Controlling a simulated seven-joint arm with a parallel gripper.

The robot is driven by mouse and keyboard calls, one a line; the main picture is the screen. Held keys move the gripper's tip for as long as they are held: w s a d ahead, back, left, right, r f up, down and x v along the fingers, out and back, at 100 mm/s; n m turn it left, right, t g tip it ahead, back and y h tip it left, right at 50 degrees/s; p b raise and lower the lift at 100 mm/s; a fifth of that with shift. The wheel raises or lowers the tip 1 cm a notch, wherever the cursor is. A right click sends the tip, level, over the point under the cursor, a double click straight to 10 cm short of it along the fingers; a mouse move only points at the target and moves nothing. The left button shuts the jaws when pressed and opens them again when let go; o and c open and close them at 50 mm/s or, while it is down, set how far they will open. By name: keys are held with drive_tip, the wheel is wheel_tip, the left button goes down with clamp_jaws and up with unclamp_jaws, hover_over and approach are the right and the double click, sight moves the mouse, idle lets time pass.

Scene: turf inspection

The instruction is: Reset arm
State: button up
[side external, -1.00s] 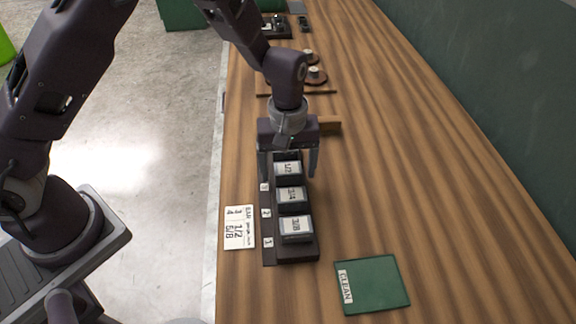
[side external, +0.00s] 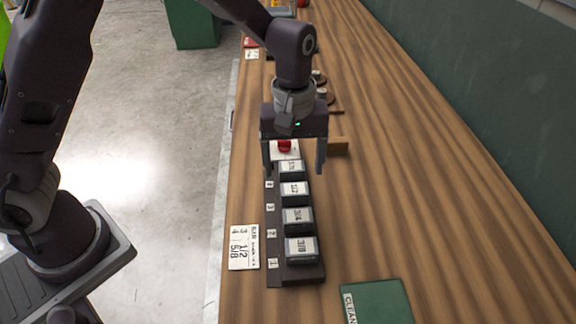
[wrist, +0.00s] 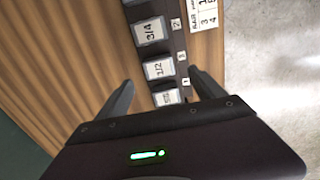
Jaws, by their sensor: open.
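My gripper (side external: 294,168) is open and empty, pointing down at the far end of a dark rack (side external: 275,277). Its fingers stand either side of the farthest block (side external: 290,167), seemingly above it and apart from it. The rack holds a row of dark blocks with white labels: 3/8 (side external: 301,250) nearest, then 3/4 (side external: 297,219), then 1/2 (side external: 294,191). In the wrist view, the 3/4 block (wrist: 150,32) and the 1/2 block (wrist: 158,70) lie ahead of the open fingers. The farthest block (wrist: 167,98) sits between them, its label hard to read.
A printed card (side external: 243,247) lies left of the rack. A green mat marked CLEAN (side external: 380,302) lies at front right. A red object (side external: 284,146) and a wooden block (side external: 337,146) sit behind the gripper. The counter's right side is clear.

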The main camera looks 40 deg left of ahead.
drive_tip(key=s+a+r+m+t+h, duration=0.1)
drive_tip(key=s+a+r+m, duration=0.2)
drive_tip(key=r, duration=0.6)
drive_tip(key=s+a+r+m+t, duration=0.2)
drive_tip(key=s+a+r+m, duration=0.1)
drive_tip(key=s, duration=0.7)
drive_tip(key=s+a+r+m+t+y, duration=0.1)
drive_tip(key=s+a+r, duration=0.3)
drive_tip(key=s, duration=0.5)
drive_tip(key=shift+s+a+r+m+t, duration=0.45)
drive_tip(key=shift+m+t, duration=0.35)
drive_tip(key=shift+m, duration=0.1)
drive_tip(key=shift+w, duration=0.1)
